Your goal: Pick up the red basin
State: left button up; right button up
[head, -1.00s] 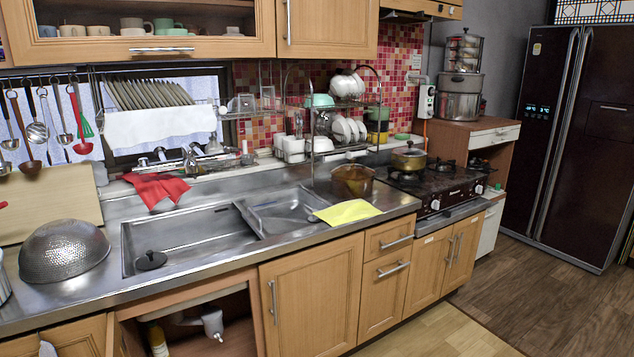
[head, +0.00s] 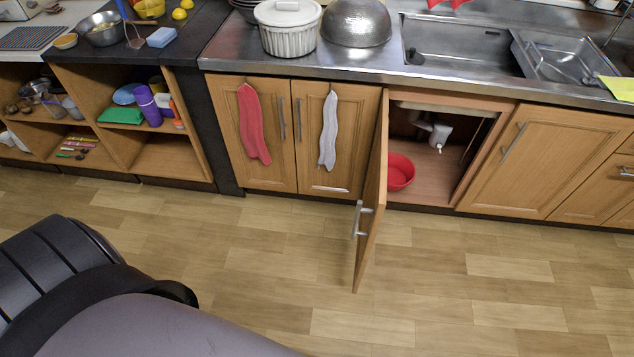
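The red basin (head: 400,171) sits on the floor of the open cabinet under the sink, at its left side. Its left part is hidden behind the open cabinet door (head: 372,195), which swings out toward me. Neither of my grippers shows in the head view. Only a dark part of my own arm or body shows at the lower left, well away from the basin.
A white drain pipe (head: 440,133) hangs inside the cabinet, right of the basin. A red towel (head: 252,125) and a white towel (head: 328,130) hang on the closed doors to the left. Open shelves (head: 165,155) stand further left. The wooden floor (head: 480,270) in front is clear.

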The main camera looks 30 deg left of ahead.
aim_at(402, 170)
jog(key=k+j+u, duration=0.1)
jog(key=j, duration=0.15)
jog(key=j+u, duration=0.1)
jog(key=j, duration=0.15)
jog(key=i+l, duration=0.1)
jog(key=i, duration=0.15)
jog(key=i+l, duration=0.15)
jog(key=i, duration=0.15)
jog(key=l+u, duration=0.1)
jog(key=u, duration=0.35)
jog(key=l+u, duration=0.15)
jog(key=u, duration=0.3)
jog(key=l+u, duration=0.15)
jog(key=u, duration=0.25)
